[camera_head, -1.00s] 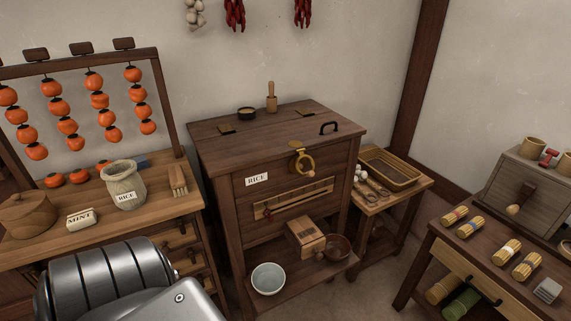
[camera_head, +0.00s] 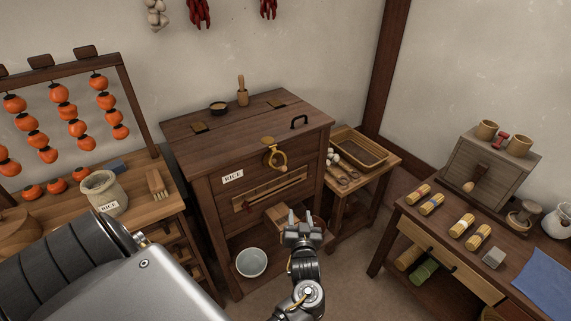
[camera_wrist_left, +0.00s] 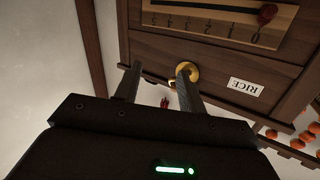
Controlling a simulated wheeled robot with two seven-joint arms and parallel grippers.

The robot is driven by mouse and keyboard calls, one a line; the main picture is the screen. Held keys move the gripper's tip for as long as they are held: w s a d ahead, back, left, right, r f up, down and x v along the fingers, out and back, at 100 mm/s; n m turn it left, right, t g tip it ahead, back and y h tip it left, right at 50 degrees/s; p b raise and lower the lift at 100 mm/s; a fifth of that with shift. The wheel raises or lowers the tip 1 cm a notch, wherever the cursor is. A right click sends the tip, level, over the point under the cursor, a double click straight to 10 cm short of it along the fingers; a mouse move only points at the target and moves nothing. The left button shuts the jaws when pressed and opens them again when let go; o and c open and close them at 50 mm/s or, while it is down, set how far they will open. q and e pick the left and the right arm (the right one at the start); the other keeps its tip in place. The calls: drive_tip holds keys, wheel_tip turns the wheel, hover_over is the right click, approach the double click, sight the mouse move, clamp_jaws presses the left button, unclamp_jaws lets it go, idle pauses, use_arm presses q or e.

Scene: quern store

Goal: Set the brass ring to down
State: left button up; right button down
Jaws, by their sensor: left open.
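The brass ring (camera_head: 275,157) is on the upper front of the dark wooden rice chest (camera_head: 225,205), just below a small brass plate at the lid edge. I cannot tell its exact angle. My left gripper (camera_head: 303,214) is open and empty, with its fingers pointing up, below and right of the ring in the head view. In the left wrist view, which is upside down, the brass ring (camera_wrist_left: 190,71) shows behind one finger and is partly hidden by it. The open jaws (camera_wrist_left: 157,68) also show there, with nothing between them. My right gripper is not in view.
The chest front has a RICE label (camera_head: 232,177) and a slotted scale with a slider (camera_head: 270,191). A pale bowl (camera_head: 251,262) stands on its lower shelf. A side table with a tray (camera_head: 358,148) is at the right. The lid's black handle (camera_head: 299,121) stands above the front.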

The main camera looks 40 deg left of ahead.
sight(284, 171)
use_arm(q)
wheel_tip(284, 171, up, 9)
drive_tip(key=s+a+n+g+y, duration=0.1)
drive_tip(key=a+n+y, duration=0.1)
drive_tip(key=n+y, duration=0.1)
drive_tip(key=p+x, duration=0.3)
drive_tip(key=x, duration=0.6)
drive_tip(key=shift+w+a+f, duration=0.1)
drive_tip(key=shift+a+f, duration=0.15)
drive_tip(key=shift+a, duration=0.05)
drive_tip(key=shift+w+a+f, duration=0.1)
drive_tip(key=shift+w+a, duration=0.3)
drive_tip(key=shift+a, duration=0.15)
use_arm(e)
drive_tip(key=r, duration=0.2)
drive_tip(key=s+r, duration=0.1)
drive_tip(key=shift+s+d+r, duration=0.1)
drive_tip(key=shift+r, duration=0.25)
use_arm(q)
drive_tip(key=shift+c, duration=0.2)
clamp_jaws()
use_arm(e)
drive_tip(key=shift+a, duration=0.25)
